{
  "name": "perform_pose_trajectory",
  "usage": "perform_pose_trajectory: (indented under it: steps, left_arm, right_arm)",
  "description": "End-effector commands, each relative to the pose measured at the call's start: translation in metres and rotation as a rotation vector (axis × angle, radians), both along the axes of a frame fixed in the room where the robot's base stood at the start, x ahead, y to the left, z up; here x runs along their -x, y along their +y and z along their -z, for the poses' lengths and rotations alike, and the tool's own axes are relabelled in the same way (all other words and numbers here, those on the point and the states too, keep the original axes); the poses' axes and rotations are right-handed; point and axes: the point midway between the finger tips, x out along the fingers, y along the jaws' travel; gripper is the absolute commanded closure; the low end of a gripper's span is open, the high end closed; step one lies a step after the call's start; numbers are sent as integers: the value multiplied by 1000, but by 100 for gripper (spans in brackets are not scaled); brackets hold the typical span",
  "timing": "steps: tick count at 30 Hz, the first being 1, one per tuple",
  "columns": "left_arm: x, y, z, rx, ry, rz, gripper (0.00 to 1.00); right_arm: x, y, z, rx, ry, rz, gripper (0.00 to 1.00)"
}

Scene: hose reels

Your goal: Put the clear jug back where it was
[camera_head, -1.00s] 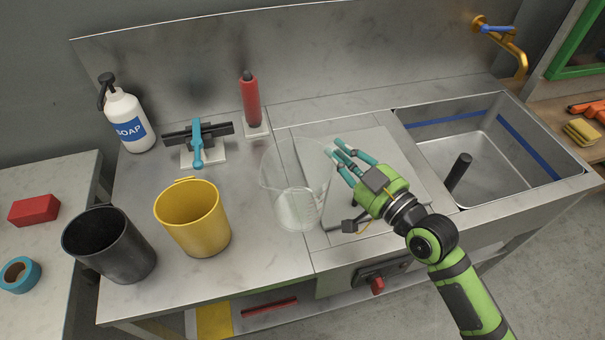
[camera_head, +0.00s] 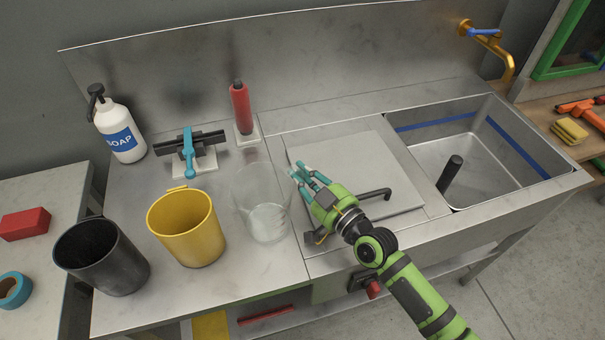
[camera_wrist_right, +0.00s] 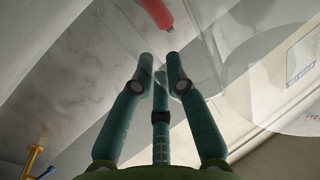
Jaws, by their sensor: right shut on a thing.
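The clear jug (camera_head: 266,218) is see-through and looks upright, over the steel counter between the yellow container and the square plate. I cannot tell whether its base touches the counter. My right gripper (camera_head: 302,172) is at the jug's right side, shut on it near the upper part. In the right wrist view the jug's clear wall and printed markings (camera_wrist_right: 303,60) show to the right of my teal fingers (camera_wrist_right: 160,66). The exact contact is hard to see through the clear wall. My left gripper is not in view.
A yellow container (camera_head: 187,232) stands close left of the jug, with a black one (camera_head: 103,262) beyond it. Behind are a red bottle (camera_head: 241,108), a blue-handled tool (camera_head: 188,155) and a soap bottle (camera_head: 120,132). A sink (camera_head: 470,150) is at the right.

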Motion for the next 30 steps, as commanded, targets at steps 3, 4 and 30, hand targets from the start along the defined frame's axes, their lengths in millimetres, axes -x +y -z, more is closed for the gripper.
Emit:
perform_pose_trajectory:
  steps: [3,4,30]
  left_arm:
    - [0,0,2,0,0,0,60]
    - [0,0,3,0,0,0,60]
    - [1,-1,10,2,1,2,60]
  right_arm:
    - [0,0,1,-3,0,0,100]
    - [0,0,2,-3,0,0,100]
    - [52,-41,2,3,2,-1,61]
